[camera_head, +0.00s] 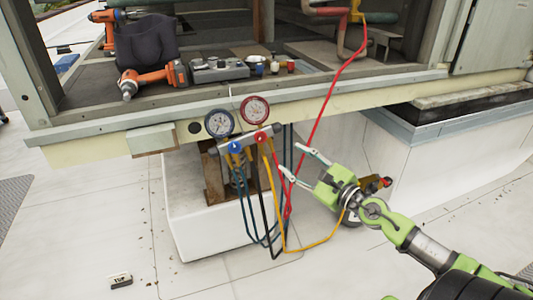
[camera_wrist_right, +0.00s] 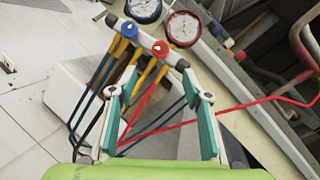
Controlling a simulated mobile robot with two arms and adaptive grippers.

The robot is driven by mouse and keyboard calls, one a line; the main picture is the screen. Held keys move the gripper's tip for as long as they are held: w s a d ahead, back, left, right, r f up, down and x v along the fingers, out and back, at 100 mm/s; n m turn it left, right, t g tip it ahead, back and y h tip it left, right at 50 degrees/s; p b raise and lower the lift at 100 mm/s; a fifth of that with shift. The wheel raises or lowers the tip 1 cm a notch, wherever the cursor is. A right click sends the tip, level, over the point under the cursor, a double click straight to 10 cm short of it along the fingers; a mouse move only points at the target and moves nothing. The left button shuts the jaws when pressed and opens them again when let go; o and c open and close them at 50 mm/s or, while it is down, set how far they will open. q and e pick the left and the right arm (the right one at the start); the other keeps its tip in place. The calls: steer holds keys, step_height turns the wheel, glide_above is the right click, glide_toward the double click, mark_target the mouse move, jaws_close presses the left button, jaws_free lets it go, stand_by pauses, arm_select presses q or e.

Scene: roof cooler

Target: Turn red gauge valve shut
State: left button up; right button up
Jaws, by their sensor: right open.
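The gauge manifold hangs at the edge of the cooler's frame, with a blue gauge (camera_head: 220,123) and a red gauge (camera_head: 255,110). The red valve knob (camera_head: 261,138) is on its front, below the red gauge, and the blue valve knob (camera_head: 235,147) is to its left. In the wrist view the red knob (camera_wrist_right: 160,48) lies ahead, between and beyond the fingertips. My right gripper (camera_head: 293,163) is open, to the lower right of the red knob and apart from it; its fingers also show in the wrist view (camera_wrist_right: 160,92). My left gripper is not in view.
Red, yellow, blue and black hoses (camera_head: 268,205) hang below the manifold, close to my right gripper. The red hose (camera_head: 328,90) runs up to the pipes. An orange drill (camera_head: 150,78) and small parts lie on the ledge above. A white block (camera_head: 185,215) stands behind the hoses.

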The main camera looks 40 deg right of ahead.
steer(key=p, duration=0.2)
glide_toward(262, 138)
steer(key=w, duration=0.7)
steer(key=shift+w+a+r, duration=0.1)
steer(key=shift+a+r, duration=0.05)
steer(key=shift+a, duration=0.2)
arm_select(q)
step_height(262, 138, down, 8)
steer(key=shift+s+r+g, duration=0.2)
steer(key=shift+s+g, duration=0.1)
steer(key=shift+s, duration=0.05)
arm_select(e)
steer(key=shift+w, duration=0.5)
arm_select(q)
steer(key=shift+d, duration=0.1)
arm_select(e)
steer(key=c, duration=1.1)
